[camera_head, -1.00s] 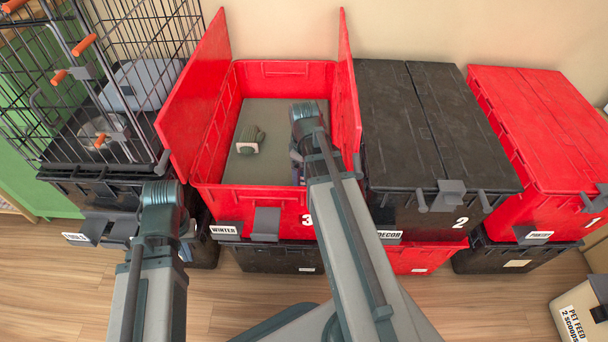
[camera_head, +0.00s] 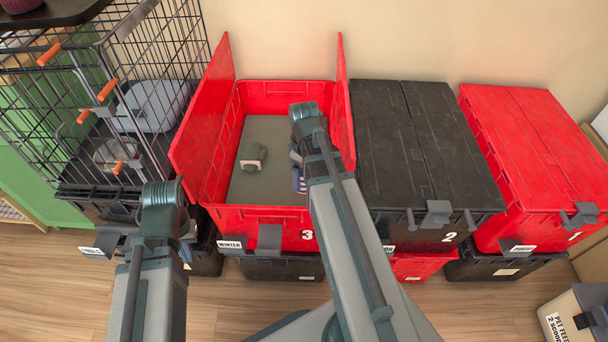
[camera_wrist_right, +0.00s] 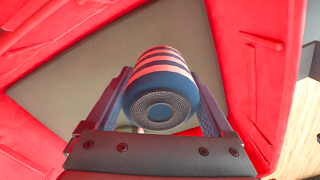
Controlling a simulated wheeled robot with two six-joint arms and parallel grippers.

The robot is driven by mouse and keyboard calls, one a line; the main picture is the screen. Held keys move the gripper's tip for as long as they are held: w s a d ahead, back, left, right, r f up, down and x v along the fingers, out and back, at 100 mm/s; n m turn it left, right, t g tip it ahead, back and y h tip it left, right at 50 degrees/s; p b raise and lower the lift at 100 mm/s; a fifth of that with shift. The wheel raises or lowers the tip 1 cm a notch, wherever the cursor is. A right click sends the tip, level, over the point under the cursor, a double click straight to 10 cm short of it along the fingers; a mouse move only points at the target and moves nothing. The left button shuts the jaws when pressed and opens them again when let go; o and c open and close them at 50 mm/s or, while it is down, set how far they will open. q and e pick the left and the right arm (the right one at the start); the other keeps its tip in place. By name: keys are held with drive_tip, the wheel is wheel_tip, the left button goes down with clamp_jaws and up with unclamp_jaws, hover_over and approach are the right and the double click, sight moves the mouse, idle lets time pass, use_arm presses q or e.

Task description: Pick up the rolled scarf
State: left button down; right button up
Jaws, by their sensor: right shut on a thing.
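The rolled scarf (camera_wrist_right: 163,85) is a roll with dark blue and pink stripes and a spiral blue end facing the camera in the right wrist view. My right gripper (camera_wrist_right: 168,105) is shut on it, one finger on each side. In the head view the scarf (camera_head: 299,181) shows only as a small striped patch, the rest hidden by my right arm. My right gripper (camera_head: 296,163) is mostly hidden there, inside the open red tote (camera_head: 262,217) numbered 3. My left gripper (camera_head: 186,252) is largely hidden behind its own arm, left of this tote.
A green roll-like object (camera_head: 252,157) with a pale end lies on the tote's grey floor. Its red lid flaps (camera_head: 205,115) stand up at both sides. A closed black tote (camera_head: 420,150) stands right, a closed red tote (camera_head: 530,150) beyond, and a wire cage (camera_head: 120,90) left.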

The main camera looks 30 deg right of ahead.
wheel_tip(320, 180, up, 20)
drive_tip(key=p, duration=1.8)
drive_tip(key=shift+f, duration=0.2)
